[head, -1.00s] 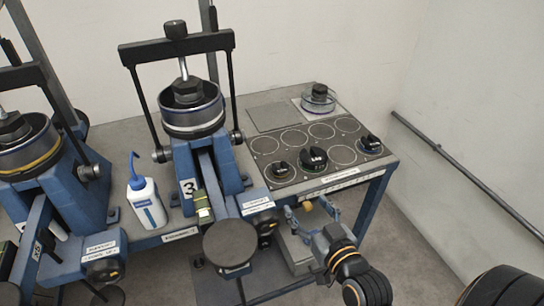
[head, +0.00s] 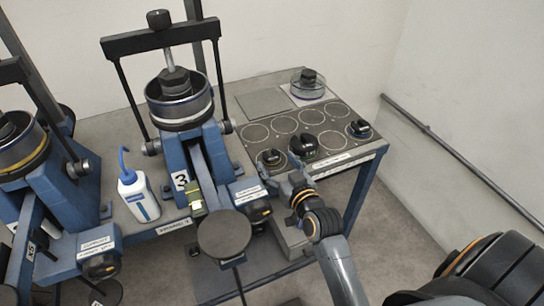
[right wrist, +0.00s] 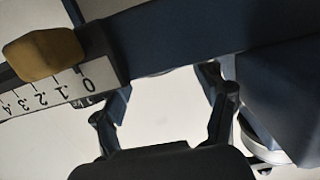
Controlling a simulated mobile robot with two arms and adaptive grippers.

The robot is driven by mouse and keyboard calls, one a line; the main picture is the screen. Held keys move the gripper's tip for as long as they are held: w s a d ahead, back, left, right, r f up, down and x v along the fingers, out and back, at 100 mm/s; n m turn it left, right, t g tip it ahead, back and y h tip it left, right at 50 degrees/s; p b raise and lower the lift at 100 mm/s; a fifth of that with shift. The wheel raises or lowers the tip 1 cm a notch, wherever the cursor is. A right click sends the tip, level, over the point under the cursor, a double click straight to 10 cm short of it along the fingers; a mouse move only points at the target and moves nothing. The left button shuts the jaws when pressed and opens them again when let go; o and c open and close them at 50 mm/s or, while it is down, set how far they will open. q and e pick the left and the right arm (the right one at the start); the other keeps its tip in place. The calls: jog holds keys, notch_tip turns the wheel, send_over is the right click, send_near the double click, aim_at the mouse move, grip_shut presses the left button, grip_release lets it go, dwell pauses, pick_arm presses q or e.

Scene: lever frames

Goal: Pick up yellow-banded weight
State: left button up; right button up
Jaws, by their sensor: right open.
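Three dark weights stand on the marked plate at the table's right in the head view: a front-left one (head: 272,158), a larger middle one (head: 303,146) and a right one (head: 361,129). I cannot make out a yellow band on any of them. My right gripper (head: 283,172) is open and appears empty, close in front of the front-left weight and partly overlapping it in the picture. In the right wrist view its two fingers (right wrist: 165,112) stand apart with only pale background between them; no weight shows there. My left gripper is not in view.
Lever frame 3 (head: 190,150) stands left of my right gripper, with a round dark pan (head: 224,232) in front. Its scale beam with a brass slider (right wrist: 45,54) seems close in the wrist view. A white bottle (head: 138,198) and a clear dish (head: 308,88) stand on the table.

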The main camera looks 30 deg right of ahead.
aim_at(274, 158)
jog(key=w, duration=0.2)
jog(key=shift+w+f, duration=0.3)
jog(key=shift+w, duration=0.05)
jog(key=shift+s, duration=0.1)
jog(key=c, duration=1.2)
notch_tip(274, 158, up, 10)
jog(key=shift+f+p, duration=0.1)
jog(key=shift+p, duration=0.5)
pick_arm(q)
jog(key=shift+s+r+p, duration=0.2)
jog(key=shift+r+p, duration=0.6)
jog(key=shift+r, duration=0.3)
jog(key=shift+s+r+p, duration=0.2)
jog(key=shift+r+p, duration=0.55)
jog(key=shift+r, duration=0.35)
pick_arm(e)
jog(key=shift+r, duration=1.65)
